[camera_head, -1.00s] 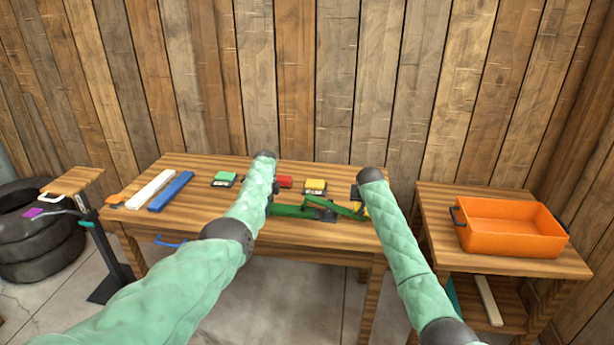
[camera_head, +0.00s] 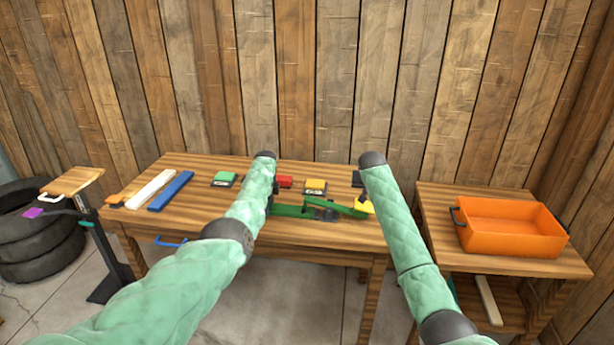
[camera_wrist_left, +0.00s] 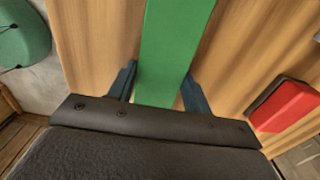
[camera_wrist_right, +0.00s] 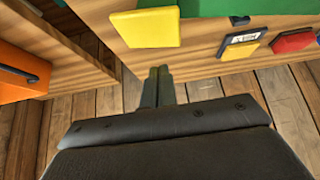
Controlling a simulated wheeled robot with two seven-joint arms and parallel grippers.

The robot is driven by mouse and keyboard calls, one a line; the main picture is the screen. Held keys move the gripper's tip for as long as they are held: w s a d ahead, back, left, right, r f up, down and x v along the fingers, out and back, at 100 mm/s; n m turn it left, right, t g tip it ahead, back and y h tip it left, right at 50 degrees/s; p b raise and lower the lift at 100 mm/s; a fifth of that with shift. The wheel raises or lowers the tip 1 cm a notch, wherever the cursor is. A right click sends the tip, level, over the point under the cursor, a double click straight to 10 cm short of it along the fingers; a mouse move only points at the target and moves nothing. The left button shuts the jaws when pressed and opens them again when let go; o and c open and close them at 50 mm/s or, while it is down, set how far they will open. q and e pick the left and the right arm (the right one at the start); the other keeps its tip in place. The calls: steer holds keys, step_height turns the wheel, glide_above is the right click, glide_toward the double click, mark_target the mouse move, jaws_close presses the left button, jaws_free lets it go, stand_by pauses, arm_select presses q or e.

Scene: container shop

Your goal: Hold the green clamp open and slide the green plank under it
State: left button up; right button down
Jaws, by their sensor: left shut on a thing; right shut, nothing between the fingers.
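The green plank (camera_head: 291,211) lies flat near the table's front edge, its right end close to the green clamp (camera_head: 348,208). My left gripper is shut on the plank in the left wrist view (camera_wrist_left: 160,82), with a finger on each side; in the head view my left arm mostly hides it. The clamp has a yellow pad (camera_head: 365,207) at its right end, seen also in the right wrist view (camera_wrist_right: 145,28). My right gripper (camera_wrist_right: 160,72) is shut and empty, apart from the pad, which is just ahead of it. My right arm hides this gripper in the head view.
White (camera_head: 150,189) and blue (camera_head: 171,191) planks lie at the table's left. An orange bin (camera_head: 511,228) stands on a side table at right.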

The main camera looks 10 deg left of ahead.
steer(key=shift+r, duration=1.7)
arm_select(q)
steer(key=o, duration=1.2)
steer(key=shift+d, duration=0.1)
steer(key=shift+c, duration=0.2)
arm_select(e)
steer(key=shift+d, duration=0.1)
